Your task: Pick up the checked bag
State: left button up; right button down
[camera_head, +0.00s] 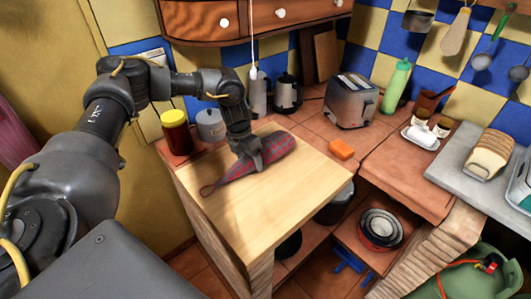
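The checked bag (281,147), dark with a red check pattern, lies on the light wooden board (275,205) on the counter. It is wide at its right end and narrows to the left, with a thin loop at the tip. My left gripper (254,166) points down at the bag from above and covers part of its middle. The fingers are at or against the bag; whether they are closed on it cannot be told. My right gripper is not in view.
A yellow-lidded jar (176,137) and a grey canister (210,126) stand behind the board, near my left arm. An orange sponge (341,149) and a toaster (351,100) are to the right. The board's front half is clear.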

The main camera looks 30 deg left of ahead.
pick_arm(q)
jog(key=c, duration=0.5)
